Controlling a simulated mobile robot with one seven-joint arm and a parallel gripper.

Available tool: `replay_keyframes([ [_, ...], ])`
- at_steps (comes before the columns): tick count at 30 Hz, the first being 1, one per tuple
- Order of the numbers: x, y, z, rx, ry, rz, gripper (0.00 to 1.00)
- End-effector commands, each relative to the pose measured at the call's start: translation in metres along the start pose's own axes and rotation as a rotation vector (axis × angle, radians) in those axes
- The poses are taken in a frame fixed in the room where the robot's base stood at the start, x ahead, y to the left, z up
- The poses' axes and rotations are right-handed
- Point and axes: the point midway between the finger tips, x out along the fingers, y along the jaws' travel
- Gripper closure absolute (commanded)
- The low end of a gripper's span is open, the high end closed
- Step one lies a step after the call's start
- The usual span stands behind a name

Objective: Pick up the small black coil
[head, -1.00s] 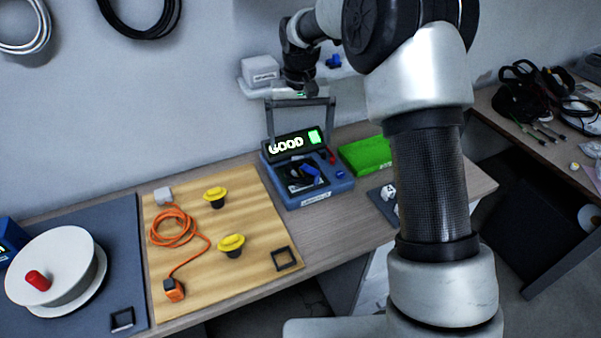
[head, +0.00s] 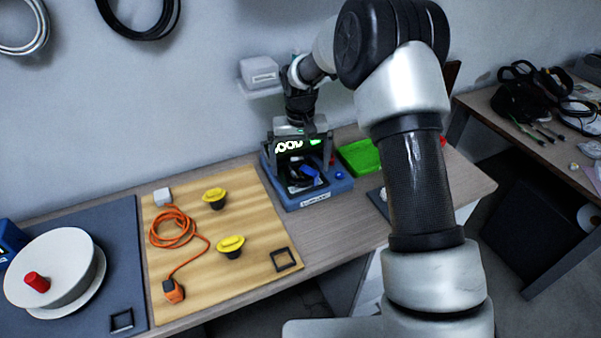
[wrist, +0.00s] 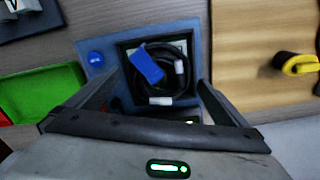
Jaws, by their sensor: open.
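The small black coil (wrist: 137,82) lies in the square recess of the blue tester (head: 336,188). It has a blue tag (wrist: 148,66) and white connector ends, and also shows in the head view (head: 295,181). My gripper (head: 300,160) points down over the tester, its fingers apart and empty. In the wrist view my gripper (wrist: 160,82) has one finger on each side of the coil. The fingers partly cover the tester, and I cannot tell how far above the coil they are.
A blue knob (wrist: 96,58) sits on the tester beside the recess. A green tray (head: 360,156) stands just right of it. A wooden board (head: 190,262) with an orange cable (head: 172,229) and yellow plugs (head: 230,243) lies to the left. A white box (head: 259,71) sits on the wall shelf behind.

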Motion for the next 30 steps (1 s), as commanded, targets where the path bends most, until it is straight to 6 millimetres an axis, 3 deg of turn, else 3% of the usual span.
replay_keyframes([
  [1, 0.000, 0.000, 0.000, 0.000, 0.000, 0.000, 0.03],
  [9, 0.000, 0.000, 0.000, 0.000, 0.000, 0.000, 0.49],
  [11, -0.001, 0.000, 0.000, 0.000, 0.001, 0.000, 0.54],
  [19, -0.010, 0.000, -0.001, 0.000, 0.003, 0.000, 0.54],
  [30, -0.080, 0.000, -0.001, 0.001, 0.004, 0.000, 0.54],
])
